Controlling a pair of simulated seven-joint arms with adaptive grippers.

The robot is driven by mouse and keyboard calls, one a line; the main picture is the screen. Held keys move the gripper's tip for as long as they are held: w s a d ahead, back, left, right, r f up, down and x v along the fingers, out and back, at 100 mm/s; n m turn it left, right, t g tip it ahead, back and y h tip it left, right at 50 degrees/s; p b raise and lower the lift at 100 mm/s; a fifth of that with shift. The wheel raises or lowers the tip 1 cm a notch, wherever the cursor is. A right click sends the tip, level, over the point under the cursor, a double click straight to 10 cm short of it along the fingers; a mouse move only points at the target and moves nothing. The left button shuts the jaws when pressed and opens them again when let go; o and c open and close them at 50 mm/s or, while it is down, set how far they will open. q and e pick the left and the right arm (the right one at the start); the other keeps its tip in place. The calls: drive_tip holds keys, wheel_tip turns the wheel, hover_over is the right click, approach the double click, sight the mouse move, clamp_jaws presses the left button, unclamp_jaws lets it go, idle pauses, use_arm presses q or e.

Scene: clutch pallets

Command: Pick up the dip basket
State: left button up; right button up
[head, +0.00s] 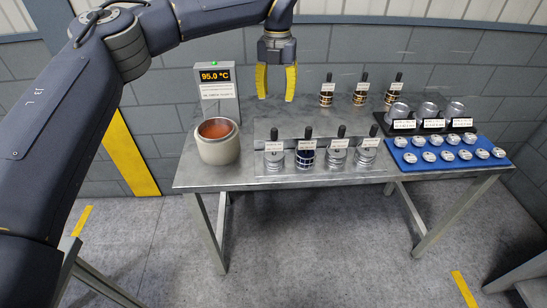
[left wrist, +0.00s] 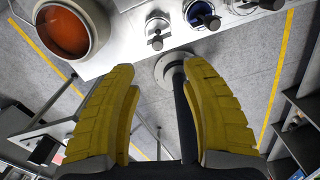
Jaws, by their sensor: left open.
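Several black-handled pieces with small white labels stand on the table (head: 240,178); the labels are too small to read, so I cannot tell which is the dip basket. In the front row, one is a dark blue, cage-like piece (head: 306,158), also at the top of the left wrist view (left wrist: 203,15). Silver pieces (head: 275,160) flank it. At the back stand brownish cage-like pieces (head: 327,98). My left gripper (head: 276,90) is open and empty, pointing down above the table's rear left, apart from every piece. My right gripper is not in view.
A round pot (head: 218,150) of orange-brown liquid stands at the table's left before a 95.0 °C display (head: 215,82). A blue tray (head: 405,166) of small silver parts and a black rack (head: 432,129) with silver cylinders are at the right. A wall stands behind.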

sight(274, 129)
use_arm(q)
wheel_tip(274, 129, down, 9)
drive_tip(key=shift+r, duration=0.2)
drive_tip(key=shift+s+a+f, duration=0.1)
drive_tip(key=shift+a+f, duration=0.05)
drive_tip(key=shift+f, duration=1.2)
drive_tip(key=shift+s+a+f, duration=0.1)
drive_tip(key=shift+a+f, duration=0.05)
drive_tip(key=shift+f, duration=1.15)
drive_tip(key=shift+c, duration=0.3)
clamp_jaws()
drive_tip(key=shift+w+r, duration=0.1)
drive_tip(key=shift+r, duration=0.15)
